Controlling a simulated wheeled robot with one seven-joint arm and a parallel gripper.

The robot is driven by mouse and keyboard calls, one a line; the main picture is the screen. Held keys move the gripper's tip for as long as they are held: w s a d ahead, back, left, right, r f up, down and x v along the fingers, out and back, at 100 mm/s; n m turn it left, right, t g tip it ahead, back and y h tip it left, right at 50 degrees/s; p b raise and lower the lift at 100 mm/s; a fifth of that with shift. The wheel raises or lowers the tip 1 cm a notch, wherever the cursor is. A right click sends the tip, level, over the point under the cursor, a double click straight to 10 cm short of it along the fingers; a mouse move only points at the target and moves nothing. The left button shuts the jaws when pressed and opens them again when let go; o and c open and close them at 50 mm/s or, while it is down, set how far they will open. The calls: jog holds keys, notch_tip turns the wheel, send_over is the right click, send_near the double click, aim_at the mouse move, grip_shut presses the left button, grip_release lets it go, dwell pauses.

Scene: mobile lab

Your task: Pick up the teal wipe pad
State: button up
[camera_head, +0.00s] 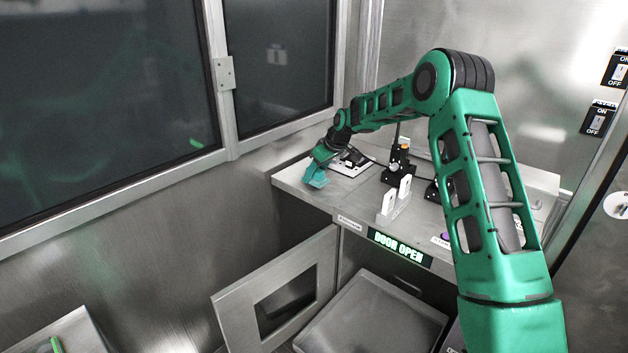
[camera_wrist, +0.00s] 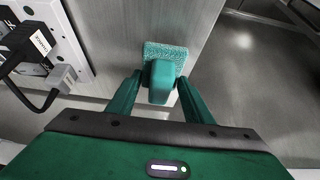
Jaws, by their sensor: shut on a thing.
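The teal wipe pad (camera_wrist: 165,52) shows in the wrist view as a textured pad with a smooth teal grip block on it. My gripper (camera_wrist: 160,88) has its two green fingers on either side of this block and is shut on it. In the head view the pad (camera_head: 315,178) is at the end of my arm, at the left end of the steel bench. My gripper (camera_head: 322,158) is small there and its fingers are hard to make out. I cannot tell whether the pad touches the bench top.
The steel bench (camera_head: 300,184) holds a white panel with a black cable (camera_wrist: 50,98) left of the gripper in the wrist view. A white slotted holder (camera_head: 394,204) and black instruments (camera_head: 398,165) stand to the right. Below, a framed door (camera_head: 238,308) stands open under a "DOOR OPEN" sign (camera_head: 400,247).

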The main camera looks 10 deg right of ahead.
jog(key=r, duration=0.1)
jog(key=a+r, duration=0.1)
jog(key=r, duration=0.1)
jog(key=shift+s, duration=0.1)
jog(key=s+a+r, duration=0.2)
jog(key=a+r, duration=0.4)
jog(key=a, duration=0.4)
jog(key=shift+s+a, duration=0.2)
jog(key=shift+s, duration=0.05)
jog(key=shift+r, duration=0.1)
